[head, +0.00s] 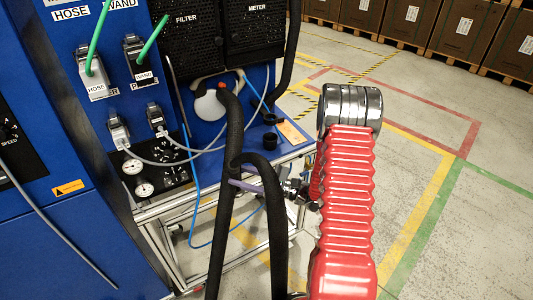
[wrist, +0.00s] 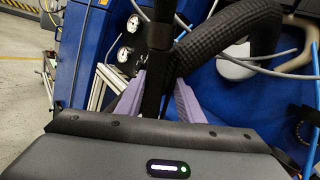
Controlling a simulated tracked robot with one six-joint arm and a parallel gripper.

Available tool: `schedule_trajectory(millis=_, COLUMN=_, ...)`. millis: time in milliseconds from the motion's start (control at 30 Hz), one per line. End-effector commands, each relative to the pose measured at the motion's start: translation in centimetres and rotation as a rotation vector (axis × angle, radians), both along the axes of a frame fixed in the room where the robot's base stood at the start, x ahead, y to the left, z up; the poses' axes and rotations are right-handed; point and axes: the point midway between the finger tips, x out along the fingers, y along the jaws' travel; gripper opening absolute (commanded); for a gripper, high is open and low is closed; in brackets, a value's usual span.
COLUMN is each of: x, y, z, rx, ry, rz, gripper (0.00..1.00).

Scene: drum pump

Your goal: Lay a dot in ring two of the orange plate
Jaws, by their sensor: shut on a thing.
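My gripper (head: 247,185), with pale purple fingers, is at the black wand and hose beside the cart. In the wrist view its fingers (wrist: 160,95) stand on either side of a dark upright wand (wrist: 160,38) and are shut on it. A thick black braided hose (wrist: 230,33) arches off to the right of the wand. In the head view the black hose (head: 232,130) hangs in front of the cart, and its lower end is out of frame. A small orange-tan plate (head: 292,132) lies at the right edge of the blue top. Its rings and any dots are too small to tell.
The blue cart top (head: 205,132) carries a white round vessel (head: 209,107) and black cups (head: 270,139). A blue panel (head: 65,215) with plugs, gauges and loose cables stands left. Boxes (head: 408,22) line the back. Marked floor (head: 440,240) is clear at right.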

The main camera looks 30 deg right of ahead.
Motion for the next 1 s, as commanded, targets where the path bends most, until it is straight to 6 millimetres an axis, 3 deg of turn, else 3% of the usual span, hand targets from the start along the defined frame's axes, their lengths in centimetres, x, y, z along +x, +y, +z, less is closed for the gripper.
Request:
schedule_trajectory(millis=100, x=-0.3, y=3.8, z=-2.4, rx=0.003, ry=0.001, rz=0.074, gripper=0.23)
schedule_trajectory(millis=300, x=-0.7, y=7.2, z=-4.2, rx=0.001, ry=-0.002, rz=0.133, gripper=0.23)
schedule_trajectory(millis=1000, x=-0.7, y=7.9, z=-4.1, rx=0.001, ry=-0.002, rz=0.145, gripper=0.23)
